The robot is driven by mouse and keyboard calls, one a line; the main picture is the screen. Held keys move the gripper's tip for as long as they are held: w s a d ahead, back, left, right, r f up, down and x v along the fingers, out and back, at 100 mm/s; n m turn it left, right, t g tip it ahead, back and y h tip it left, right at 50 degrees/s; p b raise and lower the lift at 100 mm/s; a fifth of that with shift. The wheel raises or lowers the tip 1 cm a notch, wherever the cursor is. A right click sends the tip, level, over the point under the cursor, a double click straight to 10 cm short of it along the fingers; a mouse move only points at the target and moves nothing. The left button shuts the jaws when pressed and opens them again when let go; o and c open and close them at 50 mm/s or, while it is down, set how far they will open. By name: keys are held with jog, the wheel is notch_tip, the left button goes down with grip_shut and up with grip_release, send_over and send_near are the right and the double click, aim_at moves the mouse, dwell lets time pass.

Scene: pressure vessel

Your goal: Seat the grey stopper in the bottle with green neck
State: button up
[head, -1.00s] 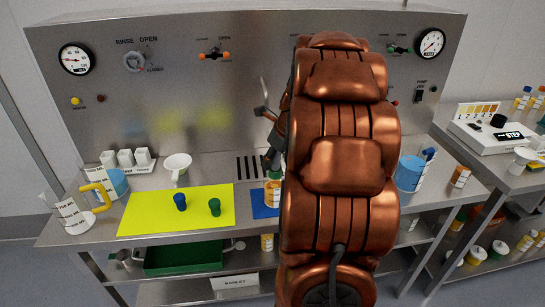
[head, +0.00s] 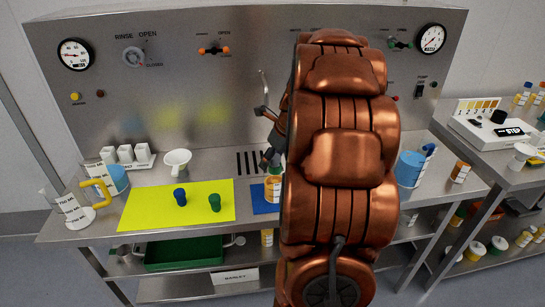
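A bottle (head: 272,190) with amber body and pale label stands on the blue mat (head: 261,205), partly behind my arm. A bit of green shows at its top, so it may be the green-necked bottle. My gripper (head: 270,158) is just above and behind it in the picture, mostly hidden by my copper arm. I cannot tell whether its fingers are open or shut. I cannot make out a grey stopper in the view. A blue stopper (head: 180,197) and a green stopper (head: 214,203) stand apart on the yellow mat (head: 150,212).
A white cup (head: 177,162), white containers (head: 125,154) and a jug with a yellow handle (head: 72,209) stand on the left. A steel panel rises behind. My arm hides the bench's middle.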

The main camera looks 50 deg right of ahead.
jog(key=v, duration=1.2)
dwell(0.6)
jog(key=s+a+f+n+g+y, duration=0.1)
jog(key=s+a+f+n+g, duration=0.1)
jog(key=a+n, duration=0.75)
jog(key=s+a+f+n+g, duration=0.15)
jog(key=a+n, duration=0.45)
jog(key=a, duration=0.6)
jog(key=s+a+f+n+g, duration=0.1)
jog(key=s+a+f+n, duration=0.2)
jog(key=s+a+n, duration=0.2)
jog(key=s+a+f+n+g+h, duration=0.1)
jog(key=s+a+f+n, duration=0.3)
jog(key=s+n, duration=0.7)
jog(key=a+n+g, duration=0.1)
jog(key=a+n, duration=0.1)
jog(key=n, duration=0.1)
jog(key=shift+s+a+h, duration=0.15)
jog(key=shift+s+h, duration=0.15)
jog(key=shift+s, duration=0.05)
